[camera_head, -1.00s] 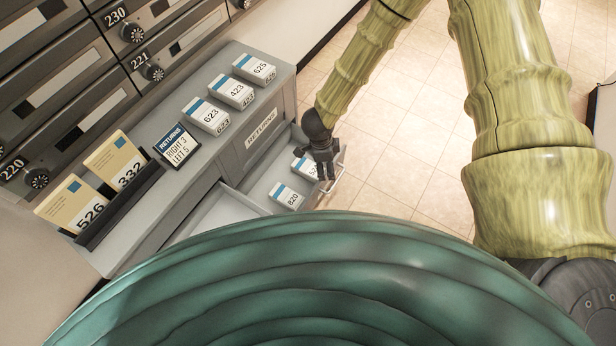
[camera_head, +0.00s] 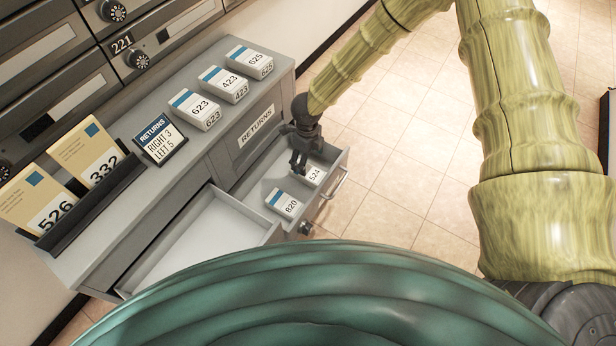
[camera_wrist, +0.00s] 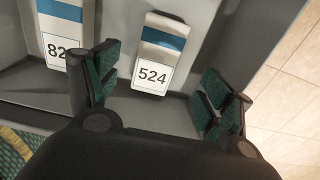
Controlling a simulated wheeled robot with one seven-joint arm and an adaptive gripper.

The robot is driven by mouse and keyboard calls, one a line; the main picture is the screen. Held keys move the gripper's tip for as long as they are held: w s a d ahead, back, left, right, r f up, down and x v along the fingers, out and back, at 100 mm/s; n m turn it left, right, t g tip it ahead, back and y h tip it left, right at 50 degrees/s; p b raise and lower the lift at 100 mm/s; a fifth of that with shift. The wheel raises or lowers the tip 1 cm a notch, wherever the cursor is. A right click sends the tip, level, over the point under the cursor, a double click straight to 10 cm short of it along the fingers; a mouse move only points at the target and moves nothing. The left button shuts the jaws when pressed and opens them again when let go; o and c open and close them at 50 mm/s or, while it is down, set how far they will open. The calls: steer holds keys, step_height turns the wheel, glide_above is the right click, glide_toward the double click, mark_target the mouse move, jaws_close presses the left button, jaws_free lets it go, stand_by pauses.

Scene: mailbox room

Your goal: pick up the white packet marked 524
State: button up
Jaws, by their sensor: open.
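The white packet marked 524 (camera_head: 314,174) lies in the open right-hand drawer (camera_head: 330,190), with a blue band across it. In the wrist view the 524 packet (camera_wrist: 154,68) shows whole, its number facing up. My gripper (camera_head: 298,166) is over that drawer, close to the packet and partly covering it in the head view. In the wrist view my gripper (camera_wrist: 160,95) is open, its green-padded fingers on either side of the packet's lower end, with nothing between the pads. I cannot tell how high the fingers are above the drawer floor.
A packet marked 820 (camera_head: 285,204) lies left of 524 in the same drawer; it shows in the wrist view (camera_wrist: 60,40). An empty open drawer (camera_head: 190,250) is to the left. Packets 623 (camera_head: 196,108), 423 (camera_head: 224,84) and 625 (camera_head: 250,62) stand on the cabinet top.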

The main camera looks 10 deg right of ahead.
mark_target(308, 175)
steer(key=shift+s+f+b, duration=0.15)
steer(key=shift+f+b, duration=2.15)
steer(key=shift+f, duration=1.5)
steer(key=c, duration=1.2)
